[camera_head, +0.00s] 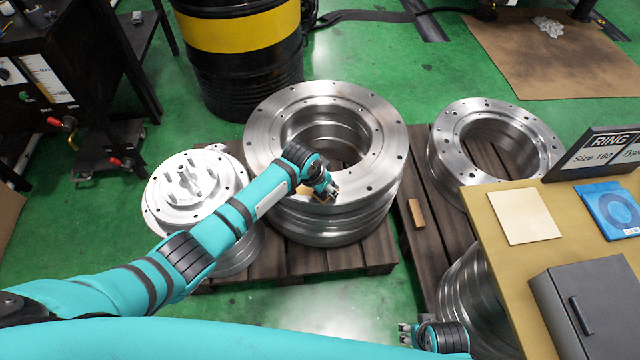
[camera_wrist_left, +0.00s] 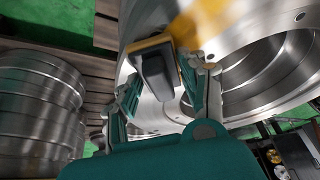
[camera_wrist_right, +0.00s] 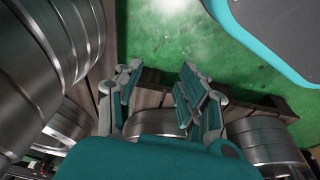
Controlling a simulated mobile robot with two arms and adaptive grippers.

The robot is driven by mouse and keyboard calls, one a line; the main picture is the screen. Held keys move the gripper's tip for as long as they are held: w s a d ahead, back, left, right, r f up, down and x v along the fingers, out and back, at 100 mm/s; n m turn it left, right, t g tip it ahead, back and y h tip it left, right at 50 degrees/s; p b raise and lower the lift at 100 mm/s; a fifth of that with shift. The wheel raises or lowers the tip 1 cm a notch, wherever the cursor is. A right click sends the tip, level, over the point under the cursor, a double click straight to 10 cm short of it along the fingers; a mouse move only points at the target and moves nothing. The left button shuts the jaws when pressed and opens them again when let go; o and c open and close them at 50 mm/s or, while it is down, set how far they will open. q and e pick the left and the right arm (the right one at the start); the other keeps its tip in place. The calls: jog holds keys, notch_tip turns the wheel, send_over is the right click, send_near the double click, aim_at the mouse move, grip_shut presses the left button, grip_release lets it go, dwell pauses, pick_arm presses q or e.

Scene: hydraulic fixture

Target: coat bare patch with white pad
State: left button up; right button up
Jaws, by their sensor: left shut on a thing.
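My left gripper (camera_wrist_left: 165,95) is shut on a grey block with a yellow edge (camera_wrist_left: 158,68); I see no white face on it. In the head view my left gripper (camera_head: 326,193) is over the front rim of the large metal ring (camera_head: 270,130), with the block mostly hidden. A yellow-brown patch (camera_wrist_left: 200,25) lies on the ring's face beside the block in the left wrist view. I cannot tell if block and ring touch. My right gripper (camera_head: 406,334) is low at the front, fingers apart and empty in the right wrist view (camera_wrist_right: 158,88).
A small wooden block (camera_head: 417,213) lies on the pallet right of the ring stack. A flanged part (camera_head: 185,182) stands left and another ring (camera_head: 540,150) right. The table (camera_head: 500,270) holds a cream sheet (camera_head: 525,216), a blue packet (camera_head: 608,210) and a grey case (camera_head: 590,300).

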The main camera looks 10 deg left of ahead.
aim_at(305, 186)
pick_arm(q)
jog(key=shift+s+p, duration=0.1)
jog(key=shift+p, duration=0.25)
jog(key=shift+a+p, duration=0.65)
jog(key=shift+a, duration=1.05)
jog(key=shift+w+a+p, duration=0.15)
jog(key=shift+a+p, duration=0.05)
jog(key=shift+a, duration=0.65)
jog(key=shift+w+a+p, duration=0.15)
jog(key=shift+a, duration=2.1)
jog(key=shift+w+a, duration=0.1)
jog(key=shift+a, duration=0.15)
jog(key=shift+r+p, duration=0.1)
jog(key=shift+p, duration=0.25)
pick_arm(e)
jog(key=s+f, duration=0.6)
jog(key=f, duration=0.3)
pick_arm(q)
jog(key=shift+r+p, duration=1.95)
jog(key=shift+r, duration=0.05)
jog(key=shift+r+p, duration=0.9)
pick_arm(e)
jog(key=s+d+f, duration=0.1)
jog(key=s, duration=0.5)
jog(key=s+d+f+g, duration=0.1)
jog(key=s+d, duration=0.1)
jog(key=s, duration=0.4)
jog(key=shift+s+f+g, duration=0.3)
